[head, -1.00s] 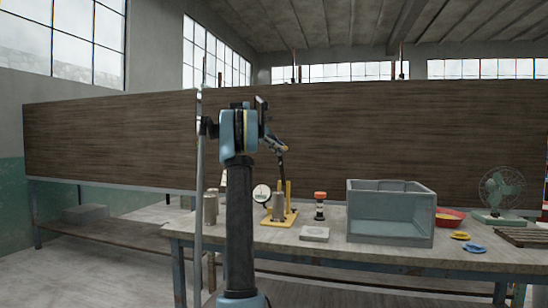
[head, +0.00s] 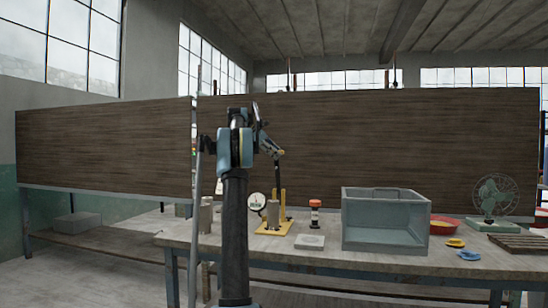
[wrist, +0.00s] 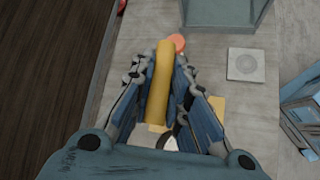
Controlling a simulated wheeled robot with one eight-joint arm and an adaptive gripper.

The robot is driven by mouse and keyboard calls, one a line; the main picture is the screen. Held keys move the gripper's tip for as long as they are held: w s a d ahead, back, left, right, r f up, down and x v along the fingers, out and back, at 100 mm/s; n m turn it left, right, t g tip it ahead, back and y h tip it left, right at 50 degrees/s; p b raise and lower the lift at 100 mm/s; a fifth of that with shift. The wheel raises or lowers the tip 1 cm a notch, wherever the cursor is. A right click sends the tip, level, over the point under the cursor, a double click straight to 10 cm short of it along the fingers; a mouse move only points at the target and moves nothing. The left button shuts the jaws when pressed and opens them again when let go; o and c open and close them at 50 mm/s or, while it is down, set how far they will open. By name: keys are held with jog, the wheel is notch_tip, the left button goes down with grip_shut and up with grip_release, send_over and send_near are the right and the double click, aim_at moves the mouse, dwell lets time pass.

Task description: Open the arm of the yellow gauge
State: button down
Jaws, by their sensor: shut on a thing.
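The yellow gauge (head: 268,230) stands on the workbench, with a yellow base, upright yellow parts and a white round dial (head: 256,201) at its left. A grey cylinder (head: 273,213) stands on its base. My gripper (head: 277,185) reaches down to the gauge's upper part from above. In the wrist view my gripper (wrist: 165,65) is shut on the gauge's long yellow arm (wrist: 160,85), which runs between the fingers. The dial is partly hidden there, low between the fingers, and bits of the yellow base show beside them.
An orange-topped stand (head: 315,213) and a flat grey block (head: 309,242) are right of the gauge. A grey cylinder (head: 206,213) stands left.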

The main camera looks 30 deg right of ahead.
jog(key=c, duration=1.5)
grip_release()
jog(key=shift+a, duration=0.1)
jog(key=shift+v, duration=6)
jog(key=shift+w, duration=0.1)
